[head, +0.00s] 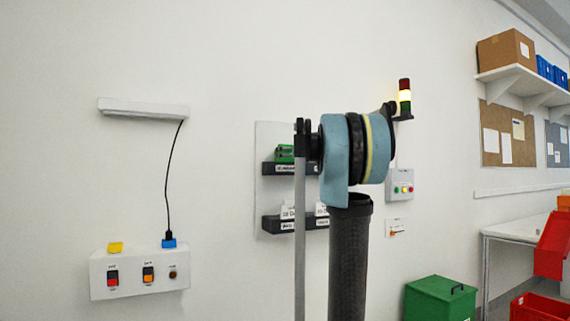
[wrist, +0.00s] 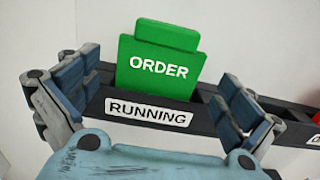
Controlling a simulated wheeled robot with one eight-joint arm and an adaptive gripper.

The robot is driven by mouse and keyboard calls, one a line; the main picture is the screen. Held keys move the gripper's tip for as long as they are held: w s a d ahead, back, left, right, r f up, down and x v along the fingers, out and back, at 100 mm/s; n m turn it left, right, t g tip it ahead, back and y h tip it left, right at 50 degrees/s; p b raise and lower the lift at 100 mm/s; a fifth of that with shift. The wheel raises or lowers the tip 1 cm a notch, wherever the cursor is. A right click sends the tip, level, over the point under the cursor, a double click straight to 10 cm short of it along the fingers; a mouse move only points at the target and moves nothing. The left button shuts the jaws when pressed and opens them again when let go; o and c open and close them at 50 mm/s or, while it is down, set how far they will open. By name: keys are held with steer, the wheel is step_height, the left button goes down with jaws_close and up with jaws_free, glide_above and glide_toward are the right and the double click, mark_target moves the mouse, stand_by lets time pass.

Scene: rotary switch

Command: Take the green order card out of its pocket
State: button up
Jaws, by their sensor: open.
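The green order card (wrist: 159,72) stands upright in a dark pocket labelled RUNNING (wrist: 197,104) in the wrist view. Its upper part with the word ORDER and a narrower top tab shows above the pocket; its lower part is hidden inside. My gripper (wrist: 160,98) is open, with one finger to the left of the card and one to the right, both apart from it. In the head view the card (head: 285,153) shows small in the upper dark rack (head: 275,169), partly hidden behind my arm. My fingers are not clear in that view.
A lower dark rack (head: 272,225) holds white cards (head: 288,212). A signal tower (head: 405,97) and a button box (head: 401,186) are right of my arm. A switch box (head: 140,274) is on the wall at left. A green bin (head: 439,300) stands at lower right.

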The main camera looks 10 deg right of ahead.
steer(key=shift+x, duration=2.6)
steer(key=c, duration=0.9)
